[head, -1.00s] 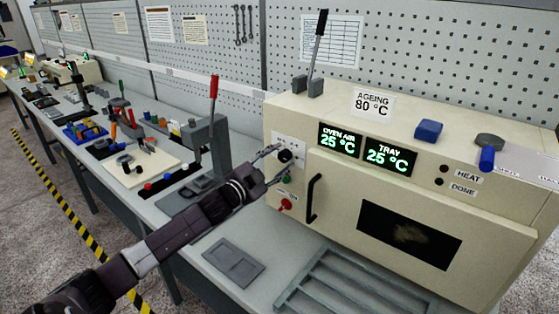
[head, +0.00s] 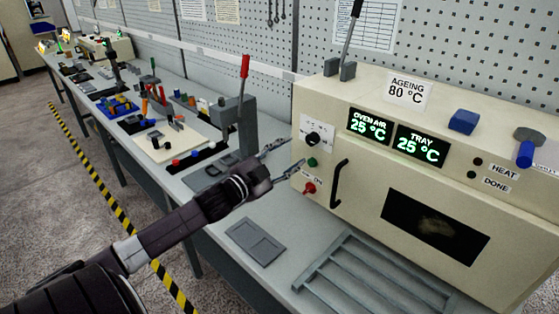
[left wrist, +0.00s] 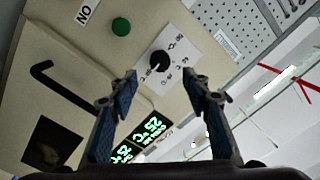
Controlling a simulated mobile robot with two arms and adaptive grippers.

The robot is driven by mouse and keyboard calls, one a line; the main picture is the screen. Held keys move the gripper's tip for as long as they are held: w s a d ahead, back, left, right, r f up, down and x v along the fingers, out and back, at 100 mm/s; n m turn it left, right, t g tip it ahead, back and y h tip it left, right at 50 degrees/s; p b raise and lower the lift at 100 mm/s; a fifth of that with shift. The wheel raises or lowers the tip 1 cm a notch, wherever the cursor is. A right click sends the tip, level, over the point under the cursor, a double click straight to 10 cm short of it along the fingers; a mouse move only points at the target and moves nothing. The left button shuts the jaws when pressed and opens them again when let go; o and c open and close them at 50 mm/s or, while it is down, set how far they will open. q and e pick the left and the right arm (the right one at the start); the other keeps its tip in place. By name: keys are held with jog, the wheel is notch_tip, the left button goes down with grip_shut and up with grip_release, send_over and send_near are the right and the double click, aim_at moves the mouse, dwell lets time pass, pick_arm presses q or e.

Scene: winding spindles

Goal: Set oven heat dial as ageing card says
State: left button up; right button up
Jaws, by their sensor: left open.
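The cream oven (head: 385,190) stands at the right of the head view. Its black heat dial (head: 313,138) sits on a white scale plate at the oven's left front. The dial also shows in the left wrist view (left wrist: 159,61), beyond and between the fingers. The ageing card (head: 405,90) on top reads "AGEING 80 °C". The oven air display (head: 369,126) and the tray display (head: 421,145) both read 25 °C. My left gripper (head: 294,153) is open and empty, left of the dial and apart from it. My right gripper is not in view.
A green button (head: 312,162) and a red switch (head: 309,188) sit below the dial. The black door handle (head: 339,184) stands out nearby. A grey rack (head: 370,275) and a flat grey plate (head: 255,241) lie on the bench. A red-handled press (head: 238,120) stands behind my left gripper.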

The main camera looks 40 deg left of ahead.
pick_arm(q)
jog(key=shift+s+a, duration=0.1)
jog(key=shift+s, duration=2.05)
